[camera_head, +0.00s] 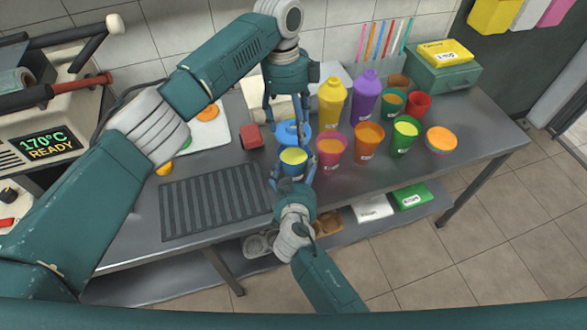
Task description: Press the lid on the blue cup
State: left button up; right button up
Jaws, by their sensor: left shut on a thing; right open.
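The blue cup (292,159) stands on the grey metal table, with yellow content showing at its top. My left gripper (287,121) points down just behind the cup and is shut on a blue piece that looks like the lid (291,134). The lid is beyond the cup's rim in the picture; whether they touch I cannot tell. My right gripper (293,172) comes from the front, its open fingers on either side of the cup. The fingers hide part of the cup's lower side.
Pink (334,150), green (404,137) and other filled cups stand close on the right, with yellow (330,103) and purple (366,96) bottles behind. A dark ribbed mat (215,203) lies front left.

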aim_at(293, 146)
jog(key=shift+x, duration=1.2)
jog(key=shift+c, duration=0.3)
pick_arm(q)
jog(key=shift+s, duration=0.1)
pick_arm(e)
jog(key=c, duration=1.3)
pick_arm(q)
jog(key=shift+f, duration=2.45)
jog(key=shift+f, duration=0.1)
jog(key=shift+f, duration=0.8)
pick_arm(e)
jog(key=shift+c, duration=0.2)
pick_arm(q)
jog(key=shift+f, duration=0.65)
jog(key=o, duration=0.7)
jog(key=shift+o, duration=0.2)
